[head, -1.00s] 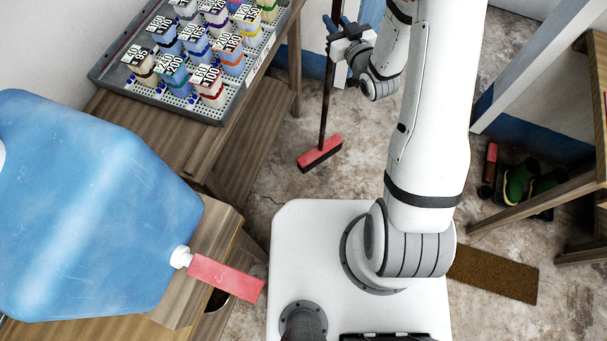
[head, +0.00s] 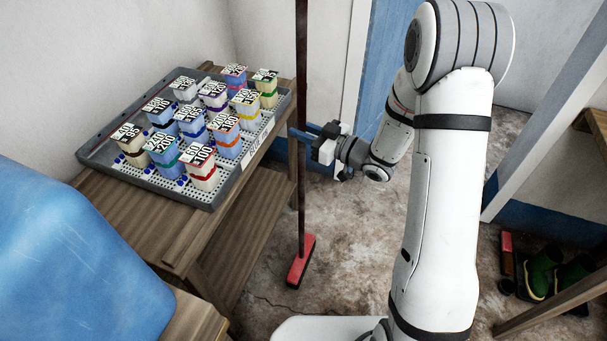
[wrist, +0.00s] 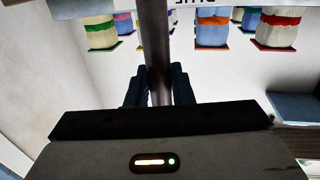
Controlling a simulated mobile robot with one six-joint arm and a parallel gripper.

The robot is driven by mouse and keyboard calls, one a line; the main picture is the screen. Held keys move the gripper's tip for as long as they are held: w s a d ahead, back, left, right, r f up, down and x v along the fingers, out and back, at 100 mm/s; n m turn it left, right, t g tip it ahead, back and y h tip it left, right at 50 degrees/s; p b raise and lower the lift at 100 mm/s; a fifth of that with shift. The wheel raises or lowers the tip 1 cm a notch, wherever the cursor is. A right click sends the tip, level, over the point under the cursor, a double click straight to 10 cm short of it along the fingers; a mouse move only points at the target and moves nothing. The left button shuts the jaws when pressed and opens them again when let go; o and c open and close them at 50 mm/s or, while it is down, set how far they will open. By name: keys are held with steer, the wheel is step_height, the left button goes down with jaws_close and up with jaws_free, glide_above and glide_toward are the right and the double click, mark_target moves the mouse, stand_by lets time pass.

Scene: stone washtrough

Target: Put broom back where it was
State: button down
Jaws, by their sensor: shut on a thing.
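The broom has a dark brown handle (head: 302,80) and a red head (head: 301,262) with dark bristles. It is upright in the head view, close to the right side of the wooden table. My gripper (head: 303,134) is shut on the handle, well above the red head. In the wrist view the handle (wrist: 155,55) runs between the two dark fingers (wrist: 158,88). The top of the handle is cut off by the head view. I cannot tell whether the bristles touch the floor.
A wooden table (head: 110,212) at left bears a grey tray (head: 215,195) of several labelled bottles, near the handle. A blue container (head: 75,265) is at lower left. A blue door (head: 385,75) is behind my arm. Green boots (head: 543,272) stand at right. Stone floor is open around the broom.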

mark_target(303, 152)
step_height(303, 152, down, 7)
steer(key=shift+f+b, duration=0.2)
steer(key=shift+b, duration=0.1)
steer(key=shift+f, duration=0.15)
steer(key=c, duration=1.3)
jaws_free()
